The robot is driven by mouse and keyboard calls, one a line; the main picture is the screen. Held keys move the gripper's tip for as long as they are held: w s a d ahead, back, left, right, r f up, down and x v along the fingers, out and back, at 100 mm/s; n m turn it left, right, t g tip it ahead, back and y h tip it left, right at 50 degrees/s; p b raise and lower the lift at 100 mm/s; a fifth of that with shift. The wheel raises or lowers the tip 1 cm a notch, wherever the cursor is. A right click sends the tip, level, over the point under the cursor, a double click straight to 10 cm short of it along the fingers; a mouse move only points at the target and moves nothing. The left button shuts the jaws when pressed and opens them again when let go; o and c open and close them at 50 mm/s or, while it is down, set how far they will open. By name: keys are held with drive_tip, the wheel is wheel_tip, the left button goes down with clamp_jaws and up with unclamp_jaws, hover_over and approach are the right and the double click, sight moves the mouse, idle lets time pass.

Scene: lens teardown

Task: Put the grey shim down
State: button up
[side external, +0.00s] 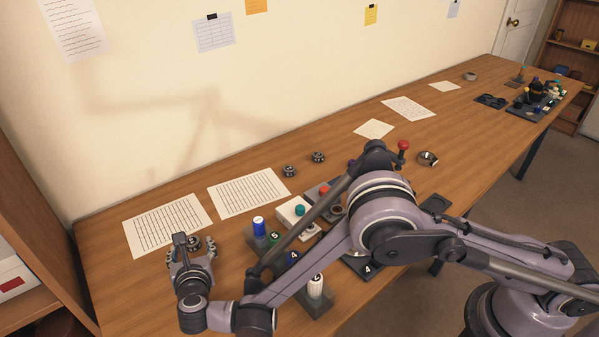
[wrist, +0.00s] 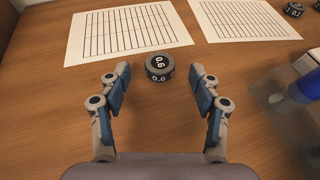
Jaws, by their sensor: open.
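The grey shim (wrist: 160,66) is a short dark grey cylinder marked 0.6 on its top and side. In the wrist view it stands upright on the wooden table, just beyond my fingertips and centred between them. My gripper (wrist: 160,82) is open and empty, with its blue-padded fingers spread to either side and apart from the shim. In the side view the shim (side external: 194,243) shows at the left end of the table, partly hidden by my gripper (side external: 190,255).
A lined sheet (wrist: 125,32) lies just behind the shim, and a second sheet (wrist: 243,18) lies to its right. A blue-capped part (side external: 258,226) stands to the right. Two dark discs (side external: 290,171) (side external: 318,157) lie farther back. Bare table surrounds the shim's front.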

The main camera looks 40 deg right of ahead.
sight(191, 239)
drive_tip(key=x, duration=0.3)
drive_tip(key=shift+w+f, duration=0.1)
drive_tip(key=shift+w, duration=0.2)
clamp_jaws()
